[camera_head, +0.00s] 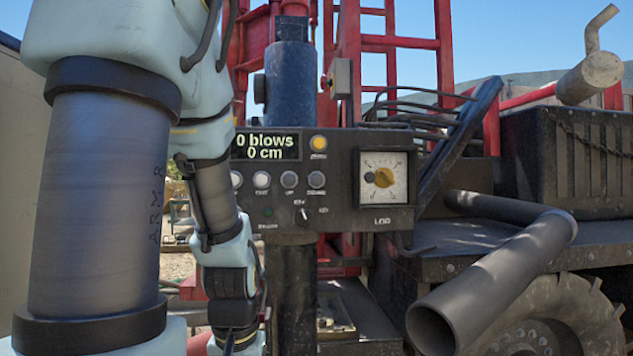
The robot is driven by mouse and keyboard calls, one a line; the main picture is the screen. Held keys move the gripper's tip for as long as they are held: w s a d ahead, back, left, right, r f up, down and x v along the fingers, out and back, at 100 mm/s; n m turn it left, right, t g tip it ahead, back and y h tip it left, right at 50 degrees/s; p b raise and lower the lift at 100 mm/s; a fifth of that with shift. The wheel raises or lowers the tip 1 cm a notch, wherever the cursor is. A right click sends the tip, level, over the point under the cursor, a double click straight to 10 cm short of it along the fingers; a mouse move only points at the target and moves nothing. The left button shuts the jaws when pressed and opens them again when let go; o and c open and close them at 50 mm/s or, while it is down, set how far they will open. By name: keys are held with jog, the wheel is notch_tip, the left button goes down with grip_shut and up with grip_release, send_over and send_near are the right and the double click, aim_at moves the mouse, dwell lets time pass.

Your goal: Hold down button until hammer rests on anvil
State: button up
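A black control panel (340,213) stands in the middle on a dark post. Its display (265,147) reads "0 blows 0 cm". Below it is a row of round buttons; one (289,179) is labelled "UP" and the rightmost (316,179) seems labelled "DOWN". A yellow button (319,143) sits at the upper right of the display. My arm hangs down on the left, over the panel's left edge. My gripper's fingers do not show; the wrist runs to the bottom edge. I cannot make out the hammer or anvil.
A grey pipe (510,265) juts forward at the right, above a large tyre (565,325). A red lattice mast (400,43) rises behind.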

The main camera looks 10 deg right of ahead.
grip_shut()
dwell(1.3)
